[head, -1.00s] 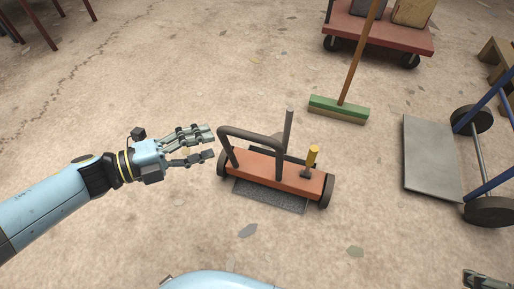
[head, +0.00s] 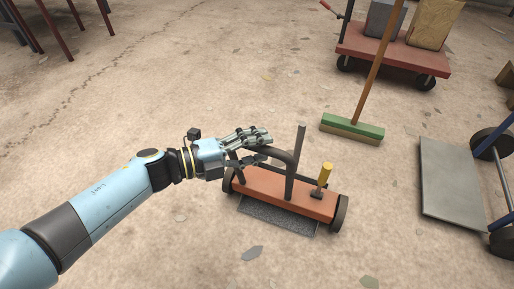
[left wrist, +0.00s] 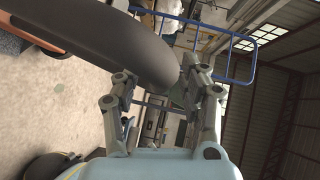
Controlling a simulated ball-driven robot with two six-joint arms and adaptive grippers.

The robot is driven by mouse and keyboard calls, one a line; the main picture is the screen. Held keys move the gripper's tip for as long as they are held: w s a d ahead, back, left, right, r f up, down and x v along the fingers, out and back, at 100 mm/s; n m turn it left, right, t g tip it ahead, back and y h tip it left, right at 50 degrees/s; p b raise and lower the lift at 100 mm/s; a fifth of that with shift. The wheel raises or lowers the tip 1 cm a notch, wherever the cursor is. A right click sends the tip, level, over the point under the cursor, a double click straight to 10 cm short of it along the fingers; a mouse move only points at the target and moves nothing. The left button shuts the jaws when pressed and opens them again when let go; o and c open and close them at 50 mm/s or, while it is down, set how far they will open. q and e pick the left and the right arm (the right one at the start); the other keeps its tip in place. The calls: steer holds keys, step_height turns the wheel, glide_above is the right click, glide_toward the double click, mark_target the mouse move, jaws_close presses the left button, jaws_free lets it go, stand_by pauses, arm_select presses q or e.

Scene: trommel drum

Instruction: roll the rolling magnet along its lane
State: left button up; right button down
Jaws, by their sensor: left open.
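The rolling magnet (head: 290,193) stands on the floor on two dark wheels. It has an orange-red body, a dark arched handle, a grey upright lever and a yellow-gripped lever. A grey speckled strip lies under its front edge. My left gripper (head: 267,148) is open at the top bar of the handle, its fingers overlapping the bar in the head view. In the left wrist view the thick dark handle (left wrist: 115,42) reaches in from the upper left toward the open fingers (left wrist: 165,92). I cannot tell whether they touch it. My right gripper is out of view.
A push broom (head: 352,128) with a green head stands behind the magnet. A red flatbed cart (head: 392,55) with boxes is farther back. A hand truck with a grey plate (head: 452,180) is at the right. The floor left of the magnet is mostly clear.

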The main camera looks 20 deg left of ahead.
arm_select(q)
steer(key=shift+c, duration=0.4)
jaws_close()
steer(key=shift+s+f, duration=0.1)
